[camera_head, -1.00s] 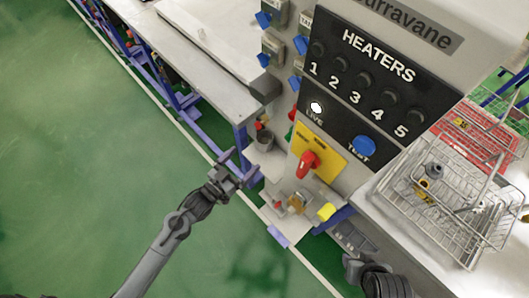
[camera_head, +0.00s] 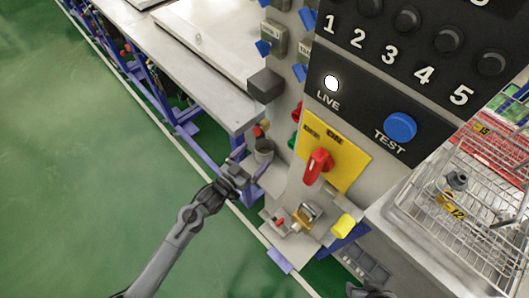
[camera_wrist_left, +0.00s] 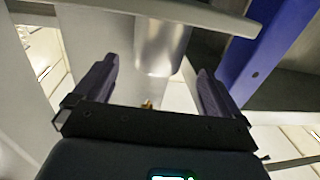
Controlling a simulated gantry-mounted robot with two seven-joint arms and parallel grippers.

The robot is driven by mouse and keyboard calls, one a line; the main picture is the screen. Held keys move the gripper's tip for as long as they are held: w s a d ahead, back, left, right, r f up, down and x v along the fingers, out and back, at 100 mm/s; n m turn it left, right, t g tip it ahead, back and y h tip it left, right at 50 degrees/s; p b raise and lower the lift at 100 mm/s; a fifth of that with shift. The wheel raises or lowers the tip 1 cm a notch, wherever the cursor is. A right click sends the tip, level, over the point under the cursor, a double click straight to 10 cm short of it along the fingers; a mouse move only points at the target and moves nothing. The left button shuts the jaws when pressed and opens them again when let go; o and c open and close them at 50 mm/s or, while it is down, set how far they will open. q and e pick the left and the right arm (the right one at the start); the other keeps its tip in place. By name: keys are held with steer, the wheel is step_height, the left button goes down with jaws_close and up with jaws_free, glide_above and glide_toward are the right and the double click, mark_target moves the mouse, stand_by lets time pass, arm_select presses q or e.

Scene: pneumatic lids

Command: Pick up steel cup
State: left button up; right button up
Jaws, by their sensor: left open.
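The steel cup (camera_head: 264,150) is a small grey metal cylinder at the side of the heater panel, beside the end of the bench. In the left wrist view the steel cup (camera_wrist_left: 160,45) is a shiny cylinder ahead, lined up between the two fingers. A flat ledge hides its upper part there. My left gripper (camera_head: 243,168) is open and empty, just to the lower left of the cup. In the left wrist view its fingers (camera_wrist_left: 155,85) stand wide apart, and the cup appears beyond their tips. Only a dark bit of my right arm shows at the bottom edge.
The heater panel has a red switch (camera_head: 318,165) on a yellow plate and a blue TEST button (camera_head: 400,127). Below is a small shelf (camera_head: 285,240) with a yellow knob (camera_head: 343,226). A wire basket (camera_head: 455,235) stands at right. Green floor is clear at left.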

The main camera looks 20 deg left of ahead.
mark_target(258, 153)
arm_select(q)
steer(key=shift+b+x, duration=0.35)
steer(key=shift+x, duration=2.35)
steer(key=shift+s+d, duration=0.1)
steer(key=shift+d, duration=0.05)
steer(key=c, duration=1.2)
steer(key=shift+o, duration=0.2)
steer(key=shift+s+r, duration=0.1)
steer(key=shift+r, duration=0.05)
